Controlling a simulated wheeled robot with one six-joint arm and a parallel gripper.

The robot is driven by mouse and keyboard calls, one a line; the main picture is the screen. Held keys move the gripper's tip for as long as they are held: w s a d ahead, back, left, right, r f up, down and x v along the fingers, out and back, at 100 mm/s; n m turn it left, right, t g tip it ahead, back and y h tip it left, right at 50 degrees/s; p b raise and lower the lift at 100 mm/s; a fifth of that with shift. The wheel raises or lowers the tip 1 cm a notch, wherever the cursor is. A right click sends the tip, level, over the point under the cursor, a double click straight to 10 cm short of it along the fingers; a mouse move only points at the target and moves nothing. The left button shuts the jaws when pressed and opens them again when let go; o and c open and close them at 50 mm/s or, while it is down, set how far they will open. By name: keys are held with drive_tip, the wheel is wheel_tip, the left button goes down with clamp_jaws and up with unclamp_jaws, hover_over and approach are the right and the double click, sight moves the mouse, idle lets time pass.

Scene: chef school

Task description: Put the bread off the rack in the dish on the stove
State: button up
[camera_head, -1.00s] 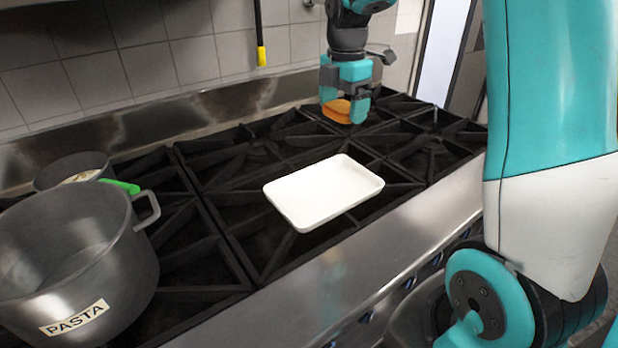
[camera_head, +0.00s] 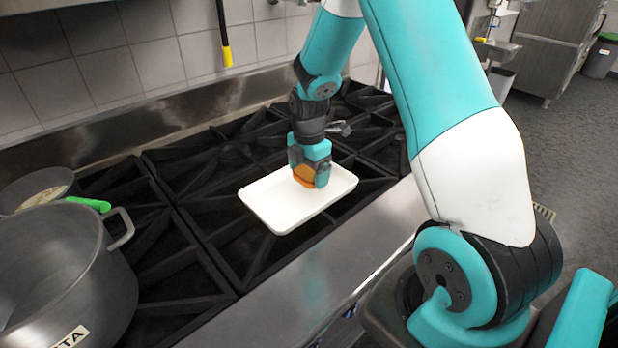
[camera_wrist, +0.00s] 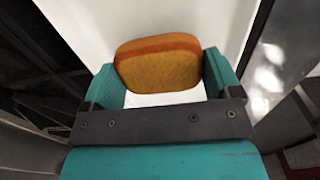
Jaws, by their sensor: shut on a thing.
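The bread (camera_head: 304,176) is an orange-brown slice held between the fingers of my gripper (camera_head: 309,174). In the wrist view the bread (camera_wrist: 160,65) sits between the two teal fingers, with the white dish (camera_wrist: 190,17) behind it. The dish (camera_head: 273,207) is a white shallow rectangular tray on the black stove grates. My gripper is shut on the bread and is over the right part of the dish, pointing down. I cannot tell whether the bread touches the dish floor. The rack does not show.
A large grey pot (camera_head: 62,270) with a label stands on the left of the stove. A smaller pan (camera_head: 38,186) with a green handle (camera_head: 88,204) lies behind it. The steel front edge (camera_head: 300,290) of the stove is clear. A yellow-ended tool (camera_head: 226,55) hangs at the wall.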

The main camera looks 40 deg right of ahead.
sight(308, 172)
drive_tip(key=shift+f, duration=1.4)
drive_tip(key=o, duration=0.7)
drive_tip(key=shift+f, duration=0.1)
drive_tip(key=shift+o, duration=0.2)
wheel_tip(308, 172, up, 12)
drive_tip(key=shift+f+b, duration=0.1)
drive_tip(key=shift+b, duration=0.85)
drive_tip(key=s+a+r+m+y, duration=0.1)
drive_tip(key=s+a+r+m, duration=0.25)
drive_tip(key=a, duration=0.45)
drive_tip(key=s+a+r+m+y, duration=0.1)
drive_tip(key=s+a+r+m, duration=0.15)
drive_tip(key=s+a, duration=0.4)
drive_tip(key=s+a+r+m+y, duration=0.2)
drive_tip(key=s+a+m, duration=0.3)
drive_tip(key=s+a, duration=0.6)
drive_tip(key=shift+s+r, duration=0.45)
drive_tip(key=shift+s, duration=0.7)
